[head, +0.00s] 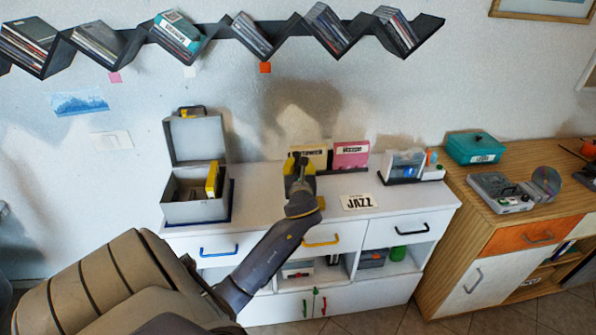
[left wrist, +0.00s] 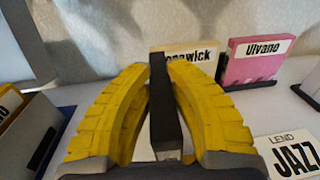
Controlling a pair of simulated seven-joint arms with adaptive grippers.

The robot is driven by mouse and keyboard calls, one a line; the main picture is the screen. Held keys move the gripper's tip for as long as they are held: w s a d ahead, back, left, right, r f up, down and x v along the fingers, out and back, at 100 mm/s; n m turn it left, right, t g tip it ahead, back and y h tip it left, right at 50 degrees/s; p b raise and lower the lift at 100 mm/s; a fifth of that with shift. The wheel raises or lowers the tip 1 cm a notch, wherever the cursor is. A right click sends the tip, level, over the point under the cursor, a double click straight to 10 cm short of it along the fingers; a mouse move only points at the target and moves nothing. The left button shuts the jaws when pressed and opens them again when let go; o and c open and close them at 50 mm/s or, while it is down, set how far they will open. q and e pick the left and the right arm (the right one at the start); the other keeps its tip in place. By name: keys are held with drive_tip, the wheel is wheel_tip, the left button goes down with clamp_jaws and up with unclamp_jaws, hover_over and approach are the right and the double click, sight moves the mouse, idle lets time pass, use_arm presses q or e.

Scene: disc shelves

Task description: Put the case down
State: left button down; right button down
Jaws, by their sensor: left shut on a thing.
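My left gripper (head: 299,172) is over the white cabinet top (head: 262,212), in front of the labelled cases. Its yellow fingers also show in the left wrist view (left wrist: 163,110), shut on a thin dark case (left wrist: 165,118). The case is seen nearly edge-on, upright between the fingers. Whether its lower edge touches the cabinet top is hidden. Behind it stand a cream case (left wrist: 192,58) with a partly covered label and a pink case (left wrist: 254,60) labelled "Ulvano". My right gripper is not in view.
An open grey box (head: 190,212) holding a yellow case stands at the left. A "JAZZ" card (head: 358,202) lies right of the gripper. A clear holder (head: 405,166) stands further right. A zigzag wall shelf (head: 282,32) holds discs above. The cabinet's front right top is clear.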

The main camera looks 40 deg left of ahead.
use_arm(q)
drive_tip(key=shift+f, duration=1.3)
drive_tip(key=c, duration=1.3)
unclamp_jaws()
